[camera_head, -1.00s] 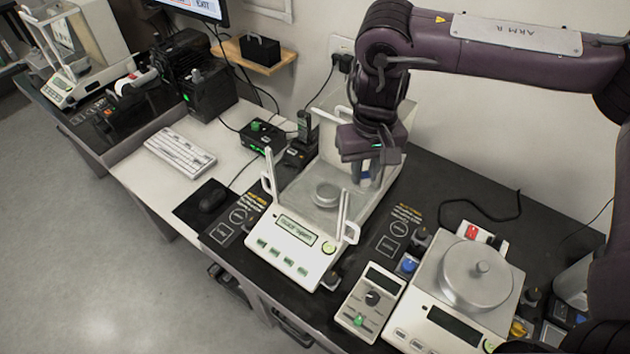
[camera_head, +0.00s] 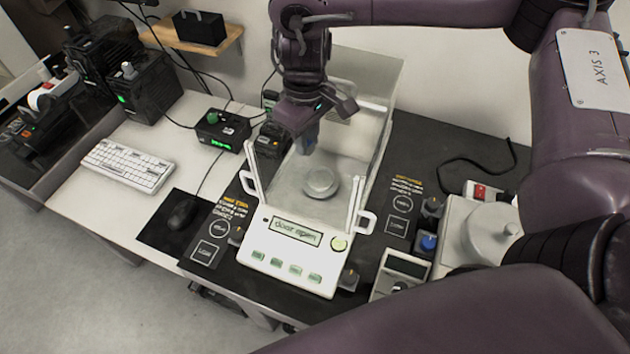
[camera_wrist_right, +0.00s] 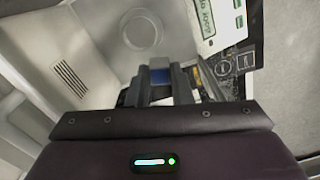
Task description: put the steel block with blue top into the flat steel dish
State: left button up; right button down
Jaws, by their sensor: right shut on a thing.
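The flat steel dish (camera_head: 321,181) is a small round dish inside the glass-walled balance (camera_head: 288,258); it also shows in the right wrist view (camera_wrist_right: 140,30). My right gripper (camera_head: 306,140) is over the back left part of the balance chamber, behind and left of the dish in the head view. It is shut on the steel block with blue top (camera_wrist_right: 160,76), whose blue face shows between the fingers in the wrist view. The fingers hide most of the block. The block is apart from the dish. My left gripper is not in view.
Clear upright panels and white handles (camera_head: 366,220) flank the balance chamber. A second scale (camera_head: 470,230) with a round metal piece stands at the right, partly behind my arm. A keyboard (camera_head: 128,165) and mouse (camera_head: 182,212) lie at the left.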

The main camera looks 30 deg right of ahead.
jog(key=n, duration=0.3)
jog(key=shift+w+d+f, duration=0.15)
jog(key=shift+f, duration=0.05)
jog(key=n, duration=0.4)
jog(key=shift+w+d+r, duration=0.1)
jog(key=shift+d+r, duration=0.15)
jog(key=shift+r, duration=0.15)
notch_tip(320, 180, up, 6)
jog(key=d+n+p, duration=0.3)
jog(key=n+p, duration=0.3)
jog(key=n, duration=2.2)
jog(key=f+b, duration=0.1)
jog(key=f, duration=0.4)
jog(key=f+b, duration=0.1)
jog(key=f, duration=0.5)
jog(key=f+b, duration=0.1)
jog(key=f, duration=0.4)
jog(key=shift+w+f, duration=0.2)
jog(key=shift+w, duration=0.1)
jog(key=shift+f+b, duration=0.55)
jog(key=shift+f, duration=1.1)
